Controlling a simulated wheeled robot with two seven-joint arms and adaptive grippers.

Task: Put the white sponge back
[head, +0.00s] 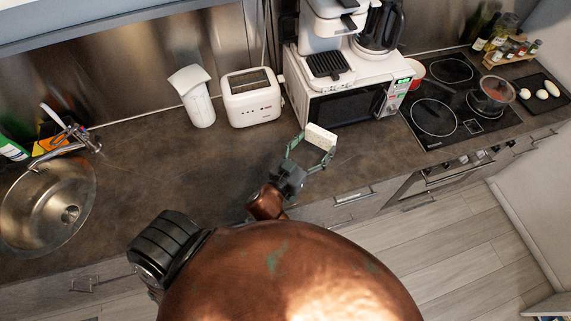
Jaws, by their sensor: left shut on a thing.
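My left gripper (312,149) is over the countertop in front of the microwave, at the end of my copper-coloured arm. It is shut on the white sponge (321,138), a small pale block at its fingertips. The fingers hide part of the sponge's lower side. The height of the sponge above the counter is hard to tell. My right gripper is not in view.
The sink (45,205) is at the left, with a faucet (68,138) and an orange-and-black item (49,143) behind it. A paper towel roll (193,97), toaster (252,97) and microwave (345,98) line the back. The cooktop (453,111) is right. The counter's left-middle is clear.

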